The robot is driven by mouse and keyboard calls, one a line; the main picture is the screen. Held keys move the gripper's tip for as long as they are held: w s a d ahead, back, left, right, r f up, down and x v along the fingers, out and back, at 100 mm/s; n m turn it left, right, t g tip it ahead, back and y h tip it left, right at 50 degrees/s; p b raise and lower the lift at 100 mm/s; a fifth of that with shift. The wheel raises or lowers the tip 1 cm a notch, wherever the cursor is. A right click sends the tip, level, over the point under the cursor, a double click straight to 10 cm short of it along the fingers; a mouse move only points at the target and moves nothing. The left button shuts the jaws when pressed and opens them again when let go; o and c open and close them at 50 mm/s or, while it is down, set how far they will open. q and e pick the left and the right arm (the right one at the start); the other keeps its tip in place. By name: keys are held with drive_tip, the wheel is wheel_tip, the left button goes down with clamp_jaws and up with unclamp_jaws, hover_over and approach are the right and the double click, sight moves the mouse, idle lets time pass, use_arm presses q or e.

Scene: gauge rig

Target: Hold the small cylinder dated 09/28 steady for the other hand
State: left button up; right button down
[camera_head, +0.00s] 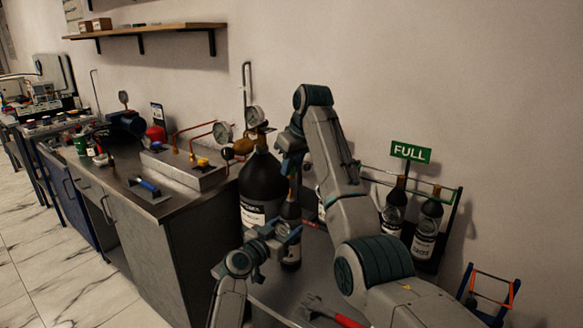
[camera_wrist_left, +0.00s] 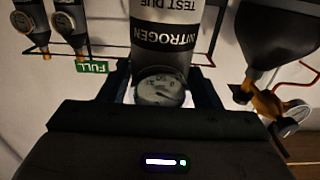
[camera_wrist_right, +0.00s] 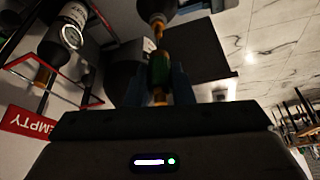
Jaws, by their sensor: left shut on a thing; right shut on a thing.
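A small dark cylinder (camera_head: 291,252) stands upright beside the large black cylinder. My left gripper (camera_head: 285,232) is shut around its body. In the left wrist view the small cylinder (camera_wrist_left: 165,55) shows a NITROGEN label, upside down, and a round dial-like face between the fingers. I cannot read a 09/28 date. My right gripper (camera_head: 291,158) is above, at the small cylinder's top, largely hidden by my arm. In the right wrist view it is shut on a green and brass valve piece (camera_wrist_right: 160,70), with a dark rounded shape just beyond.
The large black cylinder (camera_head: 261,182) with gauges is close on the left, by the steel bench (camera_head: 120,175). Dark cylinders (camera_head: 428,225) stand in a rack under a FULL sign (camera_head: 410,151). A red-handled tool (camera_head: 335,313) lies low in front. An EMPTY sign (camera_wrist_right: 28,124) shows too.

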use_arm(q)
drive_tip(key=o, duration=1.2)
drive_tip(key=v, duration=1.2)
use_arm(e)
drive_tip(key=shift+r+p, duration=2.2)
use_arm(q)
wheel_tip(320, 180, up, 7)
drive_tip(key=shift+f, duration=0.1)
use_arm(e)
drive_tip(key=shift+f, duration=0.1)
